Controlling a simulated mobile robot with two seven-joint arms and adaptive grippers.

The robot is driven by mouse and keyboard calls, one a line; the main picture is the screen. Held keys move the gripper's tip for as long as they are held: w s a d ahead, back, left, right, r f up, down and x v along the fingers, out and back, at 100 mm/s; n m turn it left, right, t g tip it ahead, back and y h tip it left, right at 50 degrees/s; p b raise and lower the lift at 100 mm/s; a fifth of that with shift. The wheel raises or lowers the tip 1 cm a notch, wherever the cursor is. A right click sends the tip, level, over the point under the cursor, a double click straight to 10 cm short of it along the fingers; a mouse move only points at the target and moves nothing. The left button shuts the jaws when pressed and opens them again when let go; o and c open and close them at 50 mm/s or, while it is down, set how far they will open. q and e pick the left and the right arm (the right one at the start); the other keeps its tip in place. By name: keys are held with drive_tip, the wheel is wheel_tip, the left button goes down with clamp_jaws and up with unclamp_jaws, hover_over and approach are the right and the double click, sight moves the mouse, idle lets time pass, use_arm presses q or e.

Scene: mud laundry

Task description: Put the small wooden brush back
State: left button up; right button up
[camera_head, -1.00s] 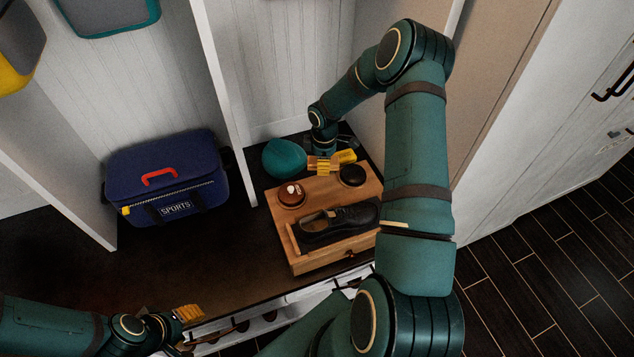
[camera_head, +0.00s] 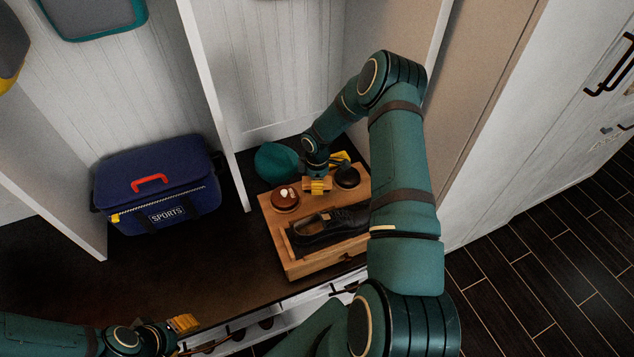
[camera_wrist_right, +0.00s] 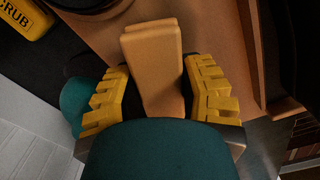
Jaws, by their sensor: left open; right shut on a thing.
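The small wooden brush (camera_wrist_right: 153,65) shows as a plain tan wooden block in the right wrist view. It lies between the yellow fingers of my right gripper (camera_wrist_right: 158,90), which is shut on it. In the head view my right gripper (camera_head: 317,186) is over the back part of a wooden shoe-care box (camera_head: 312,268), between a brown tin (camera_head: 285,199) and a black tin (camera_head: 347,177). Whether the brush touches the box top cannot be told. My left gripper (camera_head: 185,326) is open and empty at the lower left, in front of the bench.
A black shoe (camera_head: 325,226) lies at the front of the box. A teal rounded object (camera_head: 276,163) stands behind it. A yellow item marked SCRUB (camera_wrist_right: 25,18) shows in the wrist view. A blue sports bag (camera_head: 158,190) sits left, beyond a white divider.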

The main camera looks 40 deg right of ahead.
drive_tip(key=o, duration=1)
drive_tip(key=shift+f, duration=0.1)
drive_tip(key=shift+c, duration=0.2)
drive_tip(key=shift+r+p, duration=0.3)
drive_tip(key=shift+r, duration=0.25)
wheel_tip(320, 180, up, 11)
drive_tip(key=p, duration=0.3)
drive_tip(key=s+a+f+m+t+y, duration=0.1)
drive_tip(key=s+a+f+m+y, duration=0.1)
drive_tip(key=a, duration=0.9)
drive_tip(key=s+a+f+m+y, duration=0.2)
drive_tip(key=a+m, duration=0.1)
drive_tip(key=a, duration=0.8)
drive_tip(key=s+a+m, duration=0.6)
drive_tip(key=s+a, duration=0.5)
drive_tip(key=s, duration=0.1)
drive_tip(key=shift+s+r+m+t+b, duration=0.25)
drive_tip(key=shift+m+t+b, duration=0.05)
drive_tip(key=shift+a, duration=0.1)
